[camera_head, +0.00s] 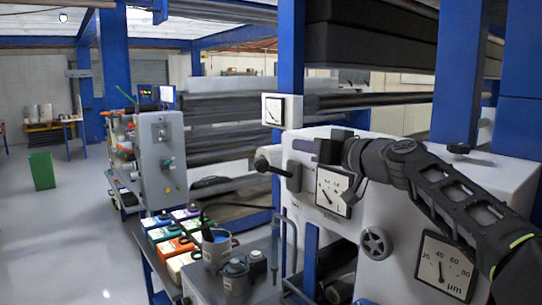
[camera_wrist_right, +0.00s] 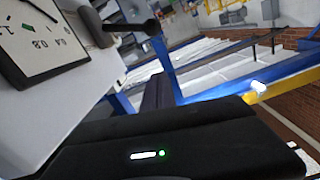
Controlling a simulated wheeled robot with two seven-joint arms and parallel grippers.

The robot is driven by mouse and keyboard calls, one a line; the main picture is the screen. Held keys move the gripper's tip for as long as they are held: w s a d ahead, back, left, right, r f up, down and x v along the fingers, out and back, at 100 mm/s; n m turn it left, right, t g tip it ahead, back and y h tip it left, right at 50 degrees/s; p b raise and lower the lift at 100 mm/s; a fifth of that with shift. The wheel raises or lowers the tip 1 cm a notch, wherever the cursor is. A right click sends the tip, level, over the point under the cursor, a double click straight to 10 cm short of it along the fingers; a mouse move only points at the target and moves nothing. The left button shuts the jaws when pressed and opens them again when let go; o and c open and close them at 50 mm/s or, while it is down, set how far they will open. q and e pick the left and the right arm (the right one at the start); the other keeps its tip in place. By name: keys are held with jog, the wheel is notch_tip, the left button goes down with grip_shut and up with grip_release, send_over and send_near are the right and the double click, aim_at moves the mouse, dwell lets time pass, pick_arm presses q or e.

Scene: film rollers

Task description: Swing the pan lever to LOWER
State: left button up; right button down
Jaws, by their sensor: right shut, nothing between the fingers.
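A dark lever with a round knob (camera_head: 262,164) sticks out to the left from the pale machine (camera_head: 392,205). It also shows at the top of the wrist view as a dark lever (camera_wrist_right: 128,27). No LOWER marking is legible. My right gripper (camera_head: 328,151) is shut and empty, in front of the machine's upper face. It is to the right of the lever and slightly above it in the picture, apart from the knob. Its fingertips are hard to make out, and a dark body fills the lower wrist view. My left gripper is not in view.
A gauge (camera_head: 333,192) sits below my right gripper, with a handwheel (camera_head: 375,243) and a larger µm gauge (camera_head: 444,265) lower right. A small boxed gauge (camera_head: 274,111) stands above the lever. Ink containers (camera_head: 172,241) and dark pots (camera_head: 236,275) stand at lower left.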

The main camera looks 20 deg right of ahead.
jog(key=w+a+f+p, duration=0.4)
jog(key=w, duration=0.5)
jog(key=shift+w+a+f, duration=0.2)
jog(key=shift+w+a, duration=0.2)
jog(key=shift+f, duration=0.1)
notch_tip(320, 180, down, 11)
jog(key=s+a+n+b, duration=0.1)
jog(key=n+b, duration=0.9)
jog(key=b, duration=1.1)
jog(key=shift+a+f+h, duration=0.2)
jog(key=shift+a+h, duration=0.1)
jog(key=shift+a, duration=0.45)
jog(key=shift+f, duration=0.1)
